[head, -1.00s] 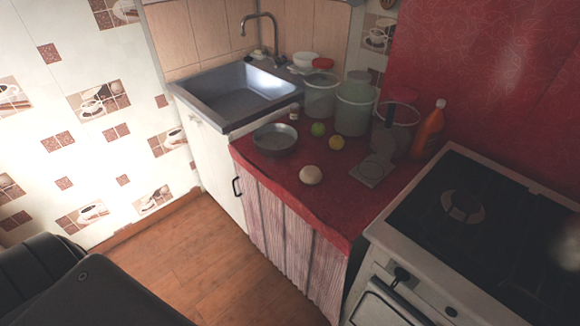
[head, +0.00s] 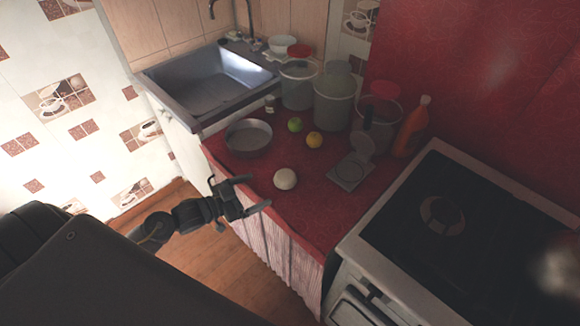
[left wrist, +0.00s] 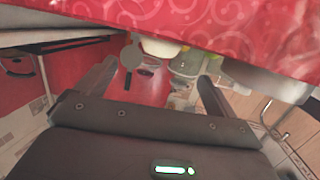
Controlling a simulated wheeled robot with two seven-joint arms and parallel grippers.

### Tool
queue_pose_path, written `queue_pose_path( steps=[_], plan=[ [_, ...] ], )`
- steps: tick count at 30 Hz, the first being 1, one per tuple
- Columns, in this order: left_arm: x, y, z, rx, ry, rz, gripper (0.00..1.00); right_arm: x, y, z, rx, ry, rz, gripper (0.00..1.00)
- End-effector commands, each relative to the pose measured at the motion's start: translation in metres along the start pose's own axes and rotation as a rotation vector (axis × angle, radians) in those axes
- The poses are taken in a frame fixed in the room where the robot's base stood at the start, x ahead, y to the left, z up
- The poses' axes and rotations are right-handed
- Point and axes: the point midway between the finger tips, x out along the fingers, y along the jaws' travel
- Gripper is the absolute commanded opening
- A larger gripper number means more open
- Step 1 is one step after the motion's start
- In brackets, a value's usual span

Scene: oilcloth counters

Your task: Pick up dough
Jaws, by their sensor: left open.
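The dough (head: 285,179) is a pale, round ball resting on the red counter near its front edge, below the yellow fruit. My left gripper (head: 254,192) is open and empty, just left of the dough, with its fingers pointing toward it and a gap between. In the left wrist view, which looks upside down, the pale dough (left wrist: 160,47) shows beyond and between the spread fingers, partly cut off by the red cloth edge. My right gripper is not in view.
A metal pan (head: 249,138), a green fruit (head: 295,125) and a yellow fruit (head: 314,140) lie behind the dough. A kitchen scale (head: 350,173) stands to its right. Several containers line the back. The stove (head: 450,230) is at right, the sink (head: 210,85) at left.

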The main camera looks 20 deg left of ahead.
Motion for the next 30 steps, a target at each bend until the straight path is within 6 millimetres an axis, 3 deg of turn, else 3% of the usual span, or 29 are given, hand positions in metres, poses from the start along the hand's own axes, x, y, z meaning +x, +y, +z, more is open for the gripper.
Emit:
queue_pose_path(
  steps=[2, 8, 15, 24, 30],
  plan=[
    [0.000, 0.000, -0.003, 0.003, 0.004, 0.003, 0.94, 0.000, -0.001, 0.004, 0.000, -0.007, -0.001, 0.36],
    [0.006, -0.002, -0.003, 0.000, 0.007, -0.005, 0.94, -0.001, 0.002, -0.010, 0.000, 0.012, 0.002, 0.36],
    [0.041, -0.003, -0.003, 0.000, 0.006, -0.008, 0.94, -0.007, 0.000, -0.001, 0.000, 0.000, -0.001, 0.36],
    [0.056, -0.001, -0.002, 0.002, 0.004, -0.005, 0.94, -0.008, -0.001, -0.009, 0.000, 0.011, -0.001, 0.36],
    [0.084, 0.003, -0.003, 0.000, 0.006, -0.004, 0.94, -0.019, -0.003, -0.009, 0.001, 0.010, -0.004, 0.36]
  ],
)
